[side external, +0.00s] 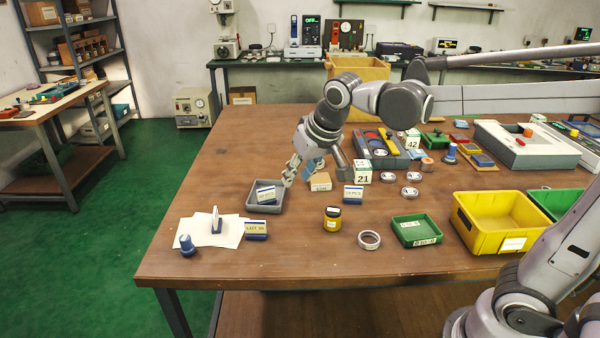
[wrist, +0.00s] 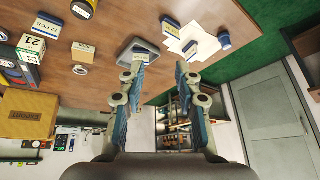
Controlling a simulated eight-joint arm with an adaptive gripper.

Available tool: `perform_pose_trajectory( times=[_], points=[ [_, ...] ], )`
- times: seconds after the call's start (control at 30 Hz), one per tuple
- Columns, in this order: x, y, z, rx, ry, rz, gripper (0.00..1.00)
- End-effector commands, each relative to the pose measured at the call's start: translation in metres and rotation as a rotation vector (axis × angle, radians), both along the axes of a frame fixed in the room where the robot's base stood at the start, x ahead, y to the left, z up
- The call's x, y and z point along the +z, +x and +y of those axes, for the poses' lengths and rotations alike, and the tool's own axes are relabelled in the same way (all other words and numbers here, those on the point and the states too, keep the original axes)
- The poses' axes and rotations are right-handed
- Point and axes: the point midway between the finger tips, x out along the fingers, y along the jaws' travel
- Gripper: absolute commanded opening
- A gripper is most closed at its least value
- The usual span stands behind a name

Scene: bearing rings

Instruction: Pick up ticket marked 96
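No ticket clearly reads 96. A white ticket on a blue base (side external: 256,229) stands near the front left of the table; its print looks like "LOT" and a number I cannot read surely. A similar ticket (side external: 266,195) is in the grey tray (side external: 279,206), its print too small to read. Another blue-based ticket (side external: 353,194) stands to the right and seems to end in "PCS". My gripper (side external: 299,168) is above the table, just behind the grey tray. In the wrist view, my gripper (wrist: 160,62) is open, with nothing between its fingers.
White number cards 21 (side external: 362,171) and 42 (side external: 412,139) stand to the right. A tan block (side external: 320,182) is close to my gripper. A yellow jar (side external: 332,219), a metal ring (side external: 369,240), a green tray (side external: 416,230) and white papers (side external: 195,232) lie in front.

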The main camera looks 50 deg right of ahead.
Motion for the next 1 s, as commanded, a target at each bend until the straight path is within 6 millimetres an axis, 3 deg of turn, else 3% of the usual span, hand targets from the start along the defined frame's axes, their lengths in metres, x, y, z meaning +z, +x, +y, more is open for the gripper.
perform_pose_trajectory(
  times=[0.03, 0.27, 0.6, 0.8, 1.0],
  points=[
    [0.002, 0.017, 0.005, -0.018, 0.002, 0.01, 0.34],
    [-0.005, 0.083, 0.023, -0.121, 0.012, 0.051, 0.34],
    [-0.047, 0.171, 0.059, -0.283, 0.011, 0.093, 0.34],
    [-0.086, 0.21, 0.081, -0.379, 0.004, 0.108, 0.34],
    [-0.116, 0.23, 0.095, -0.445, -0.002, 0.11, 0.34]
  ],
)
